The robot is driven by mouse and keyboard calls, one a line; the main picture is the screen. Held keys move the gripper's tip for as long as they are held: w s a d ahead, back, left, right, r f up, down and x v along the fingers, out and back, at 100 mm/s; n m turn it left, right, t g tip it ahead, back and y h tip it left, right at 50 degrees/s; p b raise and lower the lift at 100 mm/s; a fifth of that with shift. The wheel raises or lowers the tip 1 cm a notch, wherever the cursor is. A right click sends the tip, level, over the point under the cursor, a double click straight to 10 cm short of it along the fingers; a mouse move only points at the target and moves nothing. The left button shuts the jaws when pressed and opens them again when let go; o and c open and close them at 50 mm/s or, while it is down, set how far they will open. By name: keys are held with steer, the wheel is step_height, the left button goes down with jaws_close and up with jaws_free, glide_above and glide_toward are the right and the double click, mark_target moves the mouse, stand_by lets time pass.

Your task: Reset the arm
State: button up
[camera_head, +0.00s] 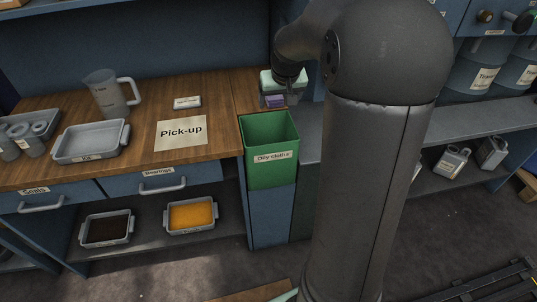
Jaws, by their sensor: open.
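My arm (365,180) rises through the middle right of the view and bends left at its top. Its dark end, with my gripper (290,82), points down over the back of the bench, close to a small clear box with a pale green top (270,80) and a purple part (275,100). The fingers are small and dark there. Nothing is seen held in them. I cannot tell whether the gripper touches the box.
A green "Oily cloths" bin (272,170) stands below the gripper, at the wooden bench's right end. The bench holds a "Pick-up" sheet (181,132), a grey tray (92,141) and a clear jug (108,95). Drums (475,75) stand at right. My arm hides part of the shelf.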

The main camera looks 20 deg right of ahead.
steer(key=shift+v, duration=1.45)
steer(key=s+a+n+g+p, duration=0.1)
steer(key=s+a, duration=0.4)
steer(key=s, duration=0.4)
steer(key=s+a+f+n+g+p, duration=0.1)
steer(key=s+a+p, duration=0.1)
steer(key=s+a, duration=0.4)
steer(key=s+a+f+g+y+p, duration=0.1)
steer(key=s+a, duration=0.5)
steer(key=s, duration=0.6)
steer(key=shift+s+n+g+p, duration=0.15)
steer(key=shift+n+g+p, duration=0.3)
steer(key=shift+p, duration=0.2)
steer(key=shift+f, duration=0.1)
